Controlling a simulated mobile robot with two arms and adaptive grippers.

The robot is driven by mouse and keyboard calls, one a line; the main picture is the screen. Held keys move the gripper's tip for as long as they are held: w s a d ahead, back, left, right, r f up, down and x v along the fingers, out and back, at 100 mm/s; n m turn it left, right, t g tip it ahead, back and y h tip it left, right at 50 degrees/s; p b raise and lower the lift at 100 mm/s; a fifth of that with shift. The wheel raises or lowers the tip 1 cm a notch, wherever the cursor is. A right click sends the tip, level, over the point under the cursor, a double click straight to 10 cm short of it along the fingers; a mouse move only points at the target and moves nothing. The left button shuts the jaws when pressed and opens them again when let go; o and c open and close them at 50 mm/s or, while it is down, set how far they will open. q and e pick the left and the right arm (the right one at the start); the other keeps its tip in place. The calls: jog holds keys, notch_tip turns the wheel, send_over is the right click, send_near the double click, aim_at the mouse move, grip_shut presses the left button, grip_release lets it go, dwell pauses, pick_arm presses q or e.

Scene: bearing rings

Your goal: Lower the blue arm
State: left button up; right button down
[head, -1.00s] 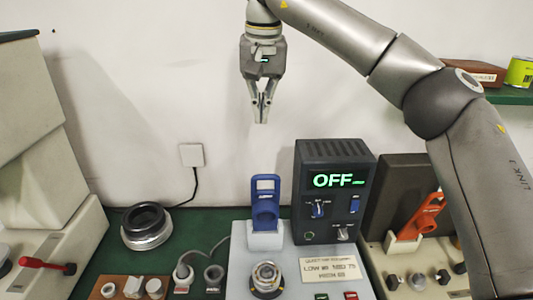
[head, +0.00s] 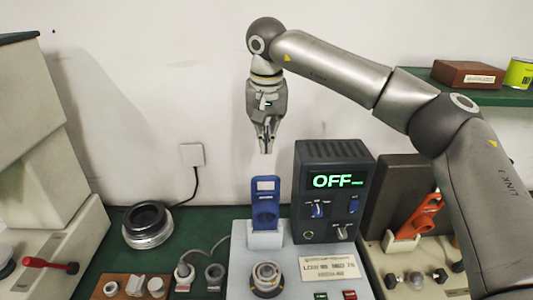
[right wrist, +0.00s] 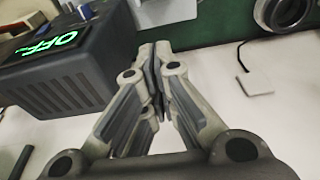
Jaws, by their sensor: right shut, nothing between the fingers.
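The blue arm (head: 265,205) stands upright in a pale block on the light grey instrument base (head: 240,262), left of the dark control box (head: 335,165) whose display reads OFF. My right gripper (head: 266,152) is shut and empty. It points down above the blue arm, with a gap between its fingertips and the arm's top. The shut fingers (right wrist: 158,50) also fill the middle of the right wrist view, with the control box (right wrist: 60,75) to their left. The blue arm cannot be made out there. My left gripper is not in view.
A round bearing seat (head: 266,278) is on the base in front of the blue arm. An orange arm (head: 422,218) stands on another instrument at right. A dark ring (head: 147,222) and a wooden tray (head: 118,285) with small rings are at left. A shelf (head: 500,98) is upper right.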

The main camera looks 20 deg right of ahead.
jog(key=s+f, duration=0.1)
jog(key=s+a+f+p, duration=0.1)
jog(key=s, duration=0.1)
jog(key=shift+s+f, duration=0.2)
jog(key=shift+f, duration=0.2)
jog(key=shift+f, duration=0.1)
